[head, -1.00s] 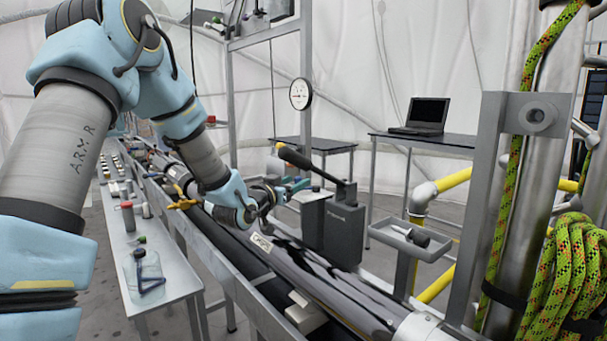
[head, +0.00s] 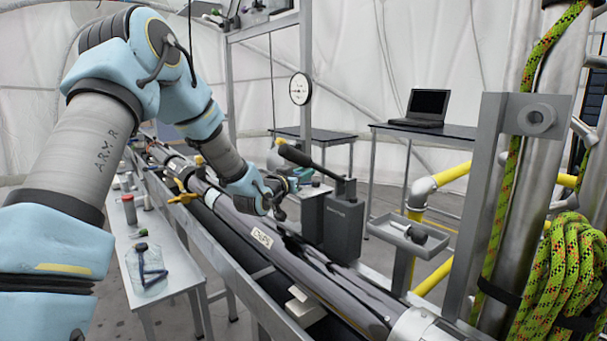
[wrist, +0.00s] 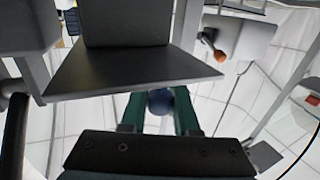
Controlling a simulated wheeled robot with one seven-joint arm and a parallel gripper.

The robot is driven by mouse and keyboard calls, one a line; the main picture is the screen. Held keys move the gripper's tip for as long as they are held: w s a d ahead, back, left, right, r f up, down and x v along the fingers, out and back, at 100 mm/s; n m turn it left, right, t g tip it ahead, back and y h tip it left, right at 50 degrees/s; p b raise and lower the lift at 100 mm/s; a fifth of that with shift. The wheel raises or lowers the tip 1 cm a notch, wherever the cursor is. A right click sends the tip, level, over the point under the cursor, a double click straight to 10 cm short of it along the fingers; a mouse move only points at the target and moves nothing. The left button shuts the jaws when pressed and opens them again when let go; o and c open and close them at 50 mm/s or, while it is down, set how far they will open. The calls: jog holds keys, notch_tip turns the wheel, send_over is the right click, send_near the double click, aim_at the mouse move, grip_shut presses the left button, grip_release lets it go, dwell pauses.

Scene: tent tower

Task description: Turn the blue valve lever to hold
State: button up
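My gripper (wrist: 159,112) shows in the wrist view as two green fingers standing apart. A dark blue rounded piece (wrist: 160,101), perhaps the end of the blue valve lever, sits between them. I cannot tell whether the fingers touch it. In the head view my gripper (head: 292,184) is beyond the long dark pipe, left of the grey box with a black handle. There its fingers are small and partly hidden, and I cannot make out the valve lever or its setting.
The grey box (head: 343,228) with its black handle (head: 298,156) stands close to my gripper. The long pipe (head: 285,250) runs below my arm. A grey tray (head: 408,238), a laptop (head: 425,108) and green rope (head: 565,270) are to the right. A bench (head: 165,300) stands left.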

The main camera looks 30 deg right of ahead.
grip_shut()
jog(key=b, duration=0.1)
jog(key=n+t+y+b, duration=0.1)
jog(key=b, duration=0.1)
jog(key=shift+s+f+t, duration=0.25)
jog(key=shift+t, duration=0.05)
jog(key=n+t+y+b, duration=0.1)
jog(key=b, duration=0.1)
jog(key=n+t+y+b, duration=0.1)
jog(key=shift+s+a+r+n+t+y+b, duration=0.1)
jog(key=shift+s+a+n+t+y+b, duration=0.15)
jog(key=shift+s+n+t+y+b, duration=0.1)
jog(key=shift+a+r+n+t+y+b, duration=0.15)
jog(key=shift+n+t+y+b, duration=0.25)
jog(key=shift+y, duration=0.25)
jog(key=o, duration=0.5)
grip_release()
